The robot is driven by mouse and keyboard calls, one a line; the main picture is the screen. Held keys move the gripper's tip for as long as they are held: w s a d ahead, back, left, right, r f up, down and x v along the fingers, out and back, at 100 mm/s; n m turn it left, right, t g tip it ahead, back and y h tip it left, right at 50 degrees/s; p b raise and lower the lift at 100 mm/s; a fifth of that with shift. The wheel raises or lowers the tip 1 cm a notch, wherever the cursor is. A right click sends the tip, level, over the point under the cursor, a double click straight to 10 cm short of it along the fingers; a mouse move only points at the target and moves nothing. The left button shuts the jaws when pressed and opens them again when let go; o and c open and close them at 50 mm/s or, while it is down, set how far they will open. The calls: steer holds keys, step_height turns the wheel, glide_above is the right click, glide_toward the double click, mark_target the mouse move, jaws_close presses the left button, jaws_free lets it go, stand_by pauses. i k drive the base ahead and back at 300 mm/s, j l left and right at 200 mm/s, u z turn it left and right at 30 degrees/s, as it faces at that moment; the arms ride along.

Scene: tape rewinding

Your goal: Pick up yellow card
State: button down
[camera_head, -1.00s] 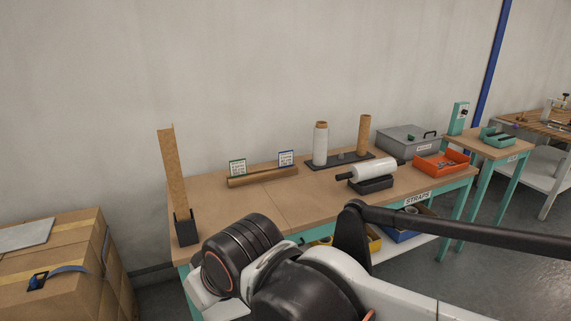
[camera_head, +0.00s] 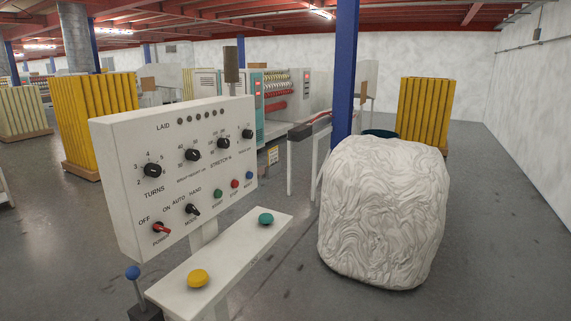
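No yellow card can be made out for certain in the head view. My gripper is not in view, and neither is my arm.
A white control panel (camera_head: 180,170) with knobs stands close at left, above a shelf (camera_head: 232,264) with a yellow and a green button. A large white wrapped bale (camera_head: 383,215) stands at right. A blue column (camera_head: 345,75) rises behind it. Open grey floor (camera_head: 500,240) lies at far right.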

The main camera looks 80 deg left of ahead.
mark_target(272, 152)
steer(key=u, duration=2.9)
steer(key=i+l+u, duration=0.25)
steer(key=i+l, duration=0.5)
steer(key=i, duration=0.35)
steer(key=i+l+u, duration=0.3)
steer(key=i+l, duration=0.7)
steer(key=i, duration=0.05)
